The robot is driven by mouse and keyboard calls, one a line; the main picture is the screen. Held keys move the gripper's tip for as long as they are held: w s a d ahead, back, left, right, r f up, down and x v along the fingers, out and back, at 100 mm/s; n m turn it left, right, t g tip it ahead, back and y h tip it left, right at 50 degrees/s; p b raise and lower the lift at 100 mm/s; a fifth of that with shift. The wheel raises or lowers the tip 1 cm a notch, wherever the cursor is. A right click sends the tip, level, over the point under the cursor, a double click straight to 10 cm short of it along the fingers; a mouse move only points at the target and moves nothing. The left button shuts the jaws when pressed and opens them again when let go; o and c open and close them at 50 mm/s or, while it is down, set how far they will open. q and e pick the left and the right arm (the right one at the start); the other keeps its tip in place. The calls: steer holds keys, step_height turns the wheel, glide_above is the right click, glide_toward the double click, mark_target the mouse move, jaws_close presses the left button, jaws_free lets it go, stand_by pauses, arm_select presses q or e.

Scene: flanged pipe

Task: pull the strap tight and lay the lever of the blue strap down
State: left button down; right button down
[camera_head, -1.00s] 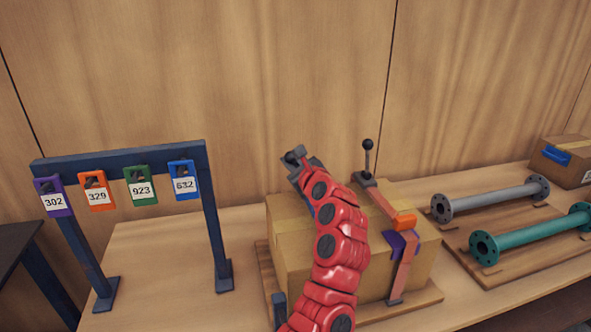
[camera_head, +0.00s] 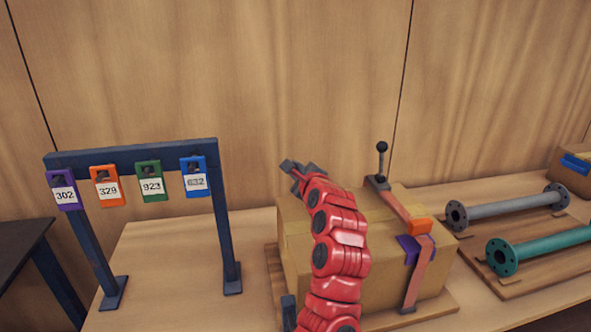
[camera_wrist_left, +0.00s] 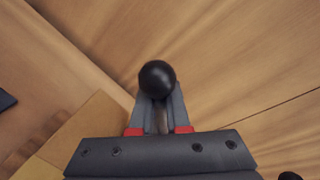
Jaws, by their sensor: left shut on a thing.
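My left gripper (camera_head: 297,169) is shut on the black ball knob (camera_wrist_left: 157,78) of a lever, above the back left part of the cardboard box (camera_head: 296,258). In the left wrist view the knob sits at the fingertips, with a grey shank between the fingers. The red forearm hides the blue strap and its buckle in the head view. A dark blue piece (camera_head: 289,312) shows low at the box's front left; I cannot tell whether it belongs to the strap. My right gripper is not in view.
An orange strap (camera_head: 423,270) crosses the box's right side, its black-knobbed lever (camera_head: 382,160) upright. A blue rack (camera_head: 135,158) with numbered tags stands left. A grey flanged pipe (camera_head: 505,207) and a teal one (camera_head: 545,245) lie right. The bench between rack and box is clear.

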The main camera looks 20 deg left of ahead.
arm_select(q)
steer(key=c, duration=0.9)
jaws_free()
steer(key=shift+s+d, duration=0.2)
steer(key=shift+d, duration=0.1)
steer(key=b+v, duration=0.3)
steer(key=v, duration=1.3)
steer(key=shift+s+d+r, duration=0.15)
steer(key=shift+s, duration=0.15)
